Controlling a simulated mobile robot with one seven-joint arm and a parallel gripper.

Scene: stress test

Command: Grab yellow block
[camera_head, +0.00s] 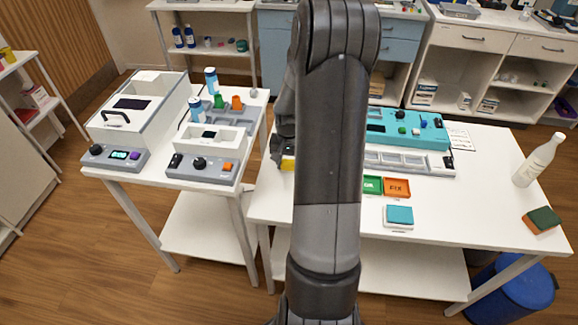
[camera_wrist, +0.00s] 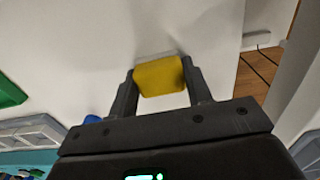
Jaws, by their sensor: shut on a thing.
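The yellow block (camera_wrist: 160,77) sits between the two fingers of my gripper (camera_wrist: 160,84) in the wrist view, with a finger against each side. The gripper is shut on it. In the head view a small bit of the yellow block (camera_head: 287,163) shows beside my arm, at the left part of the right white table (camera_head: 268,205). My gripper (camera_head: 281,155) is mostly hidden there behind my arm. I cannot tell whether the block touches the table.
A teal device (camera_head: 432,134), a green tray (camera_head: 371,185), an orange tray (camera_head: 397,187) and a teal-topped box (camera_head: 399,216) stand right of my arm. A white bottle (camera_head: 540,160) and a sponge (camera_head: 542,220) are at the right. The left table (camera_head: 245,120) holds lab devices.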

